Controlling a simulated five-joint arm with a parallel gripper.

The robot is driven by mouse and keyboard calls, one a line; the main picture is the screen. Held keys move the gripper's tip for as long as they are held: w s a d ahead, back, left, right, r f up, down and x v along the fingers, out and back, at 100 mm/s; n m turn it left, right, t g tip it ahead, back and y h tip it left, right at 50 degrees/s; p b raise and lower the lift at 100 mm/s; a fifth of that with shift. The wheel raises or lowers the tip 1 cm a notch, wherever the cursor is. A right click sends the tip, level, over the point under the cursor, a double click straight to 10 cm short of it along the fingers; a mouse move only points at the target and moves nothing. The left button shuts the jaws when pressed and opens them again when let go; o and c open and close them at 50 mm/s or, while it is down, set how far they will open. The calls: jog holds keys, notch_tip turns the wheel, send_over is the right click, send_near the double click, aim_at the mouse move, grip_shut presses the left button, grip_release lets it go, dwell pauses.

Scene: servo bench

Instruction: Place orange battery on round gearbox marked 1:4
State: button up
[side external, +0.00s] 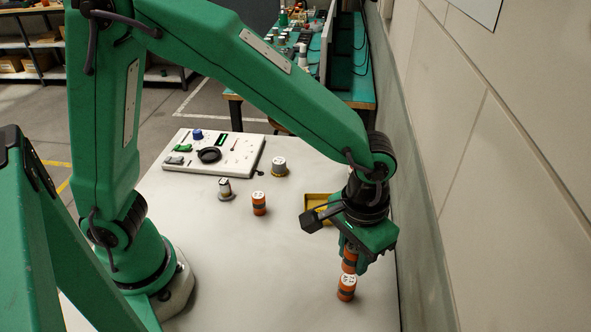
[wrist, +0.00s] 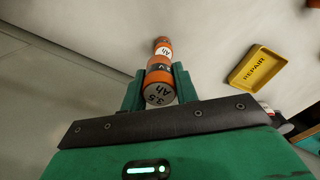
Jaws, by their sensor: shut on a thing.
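My gripper (side external: 352,262) is shut on an orange battery (side external: 349,260), upright near the table's right edge. In the wrist view the held battery (wrist: 158,82) has a grey end reading "3.5 Ah" between the jaws (wrist: 158,88). A second orange battery (side external: 347,289) with a white marked top stands directly below it in the side view; I cannot tell whether they touch. A third orange cylinder (side external: 259,204) stands mid-table. A round silver part with a brassy base (side external: 279,167) stands farther back and may be the gearbox; its marking is too small to read.
A yellow tray (side external: 315,202) lies behind my gripper; the wrist view shows "REPAIR" on this tray (wrist: 255,67). A small silver and dark part (side external: 225,189) stands mid-table. A white panel (side external: 240,156) with fittings lies at the back. The front middle is clear; a wall is on the right.

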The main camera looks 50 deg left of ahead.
jog(key=w+a+r+n, duration=0.1)
jog(key=w+a+n, duration=0.2)
jog(key=a+n, duration=0.3)
jog(key=w+a+r+n, duration=0.2)
jog(key=a+n, duration=0.4)
jog(key=a, duration=0.7)
jog(key=w+a+r+n, duration=0.1)
jog(key=w+a+n, duration=0.3)
jog(key=a, duration=0.6)
jog(key=n, duration=0.2)
jog(key=shift+w+r+n, duration=0.25)
jog(key=shift+w+n, duration=0.05)
jog(key=shift+w, duration=0.05)
send_over(278, 160)
notch_tip(278, 160, down, 7)
jog(key=shift+d+f, duration=0.1)
jog(key=shift+f, duration=1.9)
jog(key=shift+f, duration=0.2)
jog(key=o, duration=1)
jog(key=shift+o, duration=0.2)
jog(key=shift+r, duration=0.15)
